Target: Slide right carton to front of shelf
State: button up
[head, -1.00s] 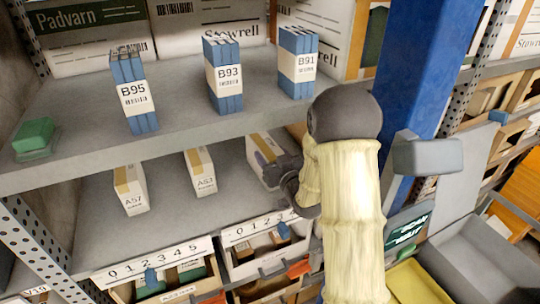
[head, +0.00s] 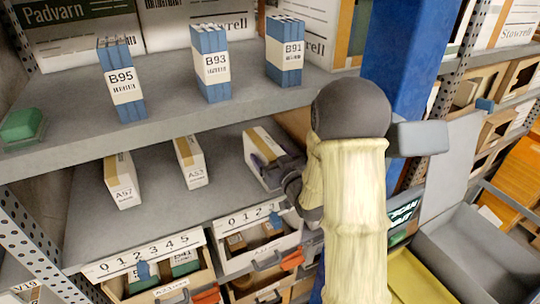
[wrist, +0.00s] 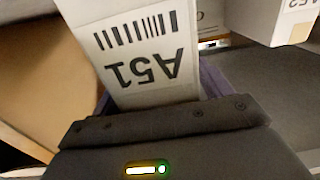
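The right carton, a white box with a tan stripe, stands on the lower grey shelf, right of two similar cartons. Its top shows in the head view (head: 262,146). The wrist view shows its face (wrist: 145,50), with the label A51 upside down and a barcode. My gripper (head: 283,171) reaches in from the front right. Its purple fingers (wrist: 209,82) lie close along both sides of the carton and appear shut on it. My gripper and forearm hide the carton's lower front in the head view.
Cartons A57 (head: 122,182) and A53 (head: 190,163) stand to the left, apart from it. A blue post (head: 405,80) rises right of my arm. Blue packs, including B91 (head: 285,52), stand on the shelf above. Drawers (head: 258,245) sit below the shelf.

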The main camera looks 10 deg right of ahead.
jog(key=shift+r, duration=0.1)
jog(key=shift+s, duration=0.15)
jog(key=b+v, duration=0.4)
jog(key=v, duration=0.1)
jog(key=shift+s+d+b, duration=0.1)
jog(key=shift+s+b, duration=0.25)
jog(key=shift+b, duration=0.05)
jog(key=shift+b, duration=0.5)
jog(key=b+v, duration=1.1)
jog(key=b, duration=0.2)
jog(key=shift+s, duration=0.2)
